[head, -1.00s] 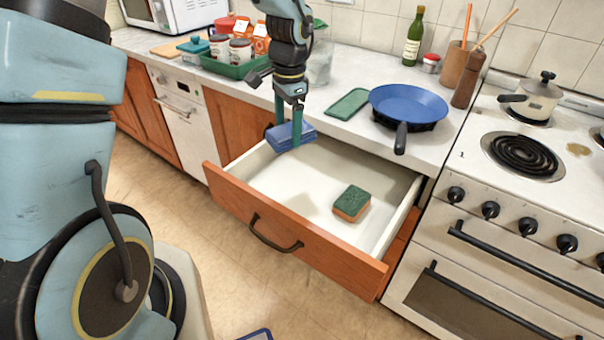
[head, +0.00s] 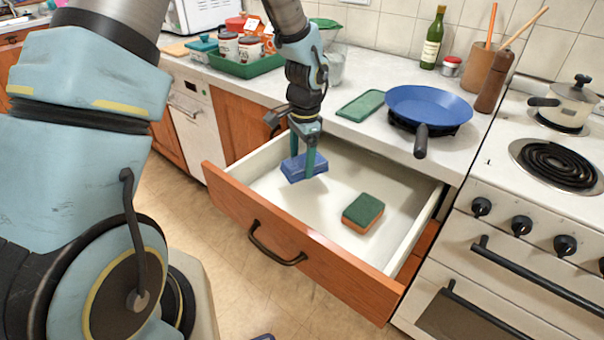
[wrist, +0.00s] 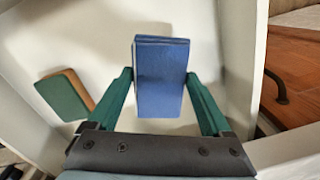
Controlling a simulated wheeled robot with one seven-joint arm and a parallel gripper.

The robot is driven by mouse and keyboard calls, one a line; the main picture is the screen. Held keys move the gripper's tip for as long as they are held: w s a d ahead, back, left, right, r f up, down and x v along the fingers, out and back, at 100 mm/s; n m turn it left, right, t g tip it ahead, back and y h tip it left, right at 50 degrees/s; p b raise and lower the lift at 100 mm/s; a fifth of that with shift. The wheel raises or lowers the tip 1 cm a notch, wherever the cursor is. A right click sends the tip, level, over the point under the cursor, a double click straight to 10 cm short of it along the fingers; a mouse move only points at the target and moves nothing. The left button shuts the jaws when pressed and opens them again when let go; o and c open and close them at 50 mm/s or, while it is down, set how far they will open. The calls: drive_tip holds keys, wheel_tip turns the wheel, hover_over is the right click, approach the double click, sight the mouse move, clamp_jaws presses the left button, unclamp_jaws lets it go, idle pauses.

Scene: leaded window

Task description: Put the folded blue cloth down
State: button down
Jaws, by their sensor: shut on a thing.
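The folded blue cloth (head: 304,167) is a small thick blue block inside the open drawer, toward its left end. My gripper (head: 303,162) comes down from above with its green fingers on either side of the cloth, and is shut on it. In the wrist view the cloth (wrist: 161,80) sits upright in the picture between the two green fingers (wrist: 163,100), over the white drawer floor. I cannot tell for certain whether the cloth touches the drawer floor.
The open drawer (head: 280,257) has an orange-brown front and white inside. A green and orange sponge (head: 362,212) lies at its right; it also shows in the wrist view (wrist: 66,95). The floor between is clear. A blue pan (head: 430,104) stands on the counter above.

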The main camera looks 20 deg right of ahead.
sight(301, 185)
drive_tip(key=shift+f+p, duration=0.4)
drive_tip(key=shift+f, duration=1.9)
drive_tip(key=shift+f, duration=0.2)
unclamp_jaws()
drive_tip(key=shift+r, duration=0.1)
drive_tip(key=shift+r, duration=0.1)
